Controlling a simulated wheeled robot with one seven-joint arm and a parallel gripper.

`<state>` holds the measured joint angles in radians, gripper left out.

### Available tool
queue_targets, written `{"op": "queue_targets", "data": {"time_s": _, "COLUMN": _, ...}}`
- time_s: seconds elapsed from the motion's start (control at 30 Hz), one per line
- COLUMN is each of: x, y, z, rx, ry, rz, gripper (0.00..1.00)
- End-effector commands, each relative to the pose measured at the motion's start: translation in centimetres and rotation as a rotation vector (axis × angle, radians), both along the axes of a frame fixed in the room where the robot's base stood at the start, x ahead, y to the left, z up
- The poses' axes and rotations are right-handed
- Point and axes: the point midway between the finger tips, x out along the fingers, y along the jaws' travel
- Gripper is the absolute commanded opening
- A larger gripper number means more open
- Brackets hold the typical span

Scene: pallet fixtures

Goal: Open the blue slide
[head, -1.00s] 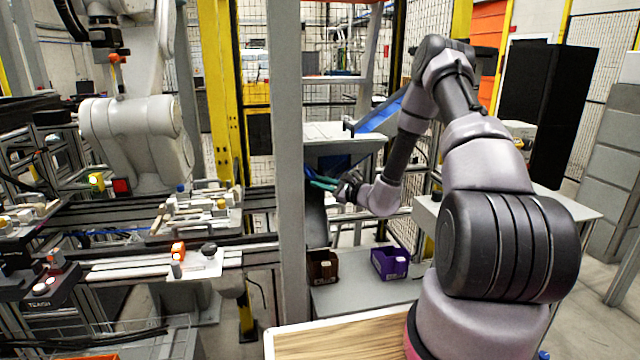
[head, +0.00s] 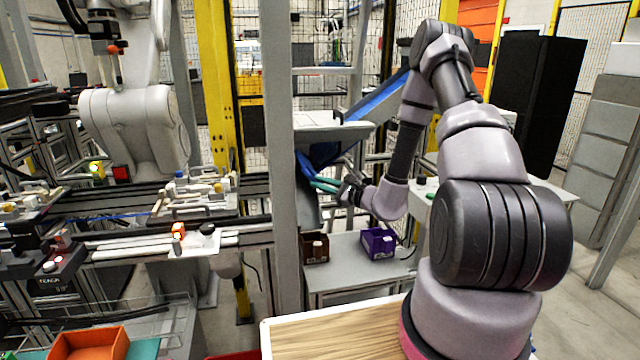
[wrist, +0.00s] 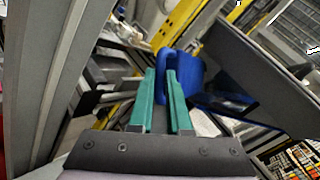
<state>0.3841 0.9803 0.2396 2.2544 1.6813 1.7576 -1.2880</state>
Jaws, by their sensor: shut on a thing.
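The blue slide shows in the head view as a sloping blue chute (head: 378,102) at the back, partly behind my arm. A blue curved part (head: 318,156) shows below the white shelf, beside the grey post. In the wrist view a blue handle-like part (wrist: 186,72) stands at my green fingertips. My gripper (head: 316,184) reaches left under the shelf, and its fingers are shut on this blue part. Its fingers (wrist: 162,76) show close together in the wrist view, at the near side of the blue part. Whether this part joins the chute is hidden.
The grey post (head: 284,150) stands close left of my gripper. A white shelf (head: 325,128) lies above it. A brown bin (head: 315,248) and a purple bin (head: 379,243) stand on the lower grey shelf. A dark panel (wrist: 250,70) lies right in the wrist view.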

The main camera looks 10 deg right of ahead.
Motion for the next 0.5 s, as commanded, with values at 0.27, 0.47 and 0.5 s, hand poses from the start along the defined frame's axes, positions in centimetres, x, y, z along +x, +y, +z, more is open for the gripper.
{"op": "queue_targets", "data": {"time_s": 0.27, "x": 0.01, "y": -0.05, "z": -0.03, "rx": -0.001, "ry": 0.001, "rz": -0.001, "gripper": 0.46}}
{"op": "queue_targets", "data": {"time_s": 0.47, "x": 0.02, "y": -0.03, "z": -0.01, "rx": 0.0, "ry": 0.0, "rz": 0.0, "gripper": 0.46}}
{"op": "queue_targets", "data": {"time_s": 0.5, "x": -0.01, "y": -0.06, "z": -0.02, "rx": -0.001, "ry": 0.001, "rz": -0.001, "gripper": 0.46}}
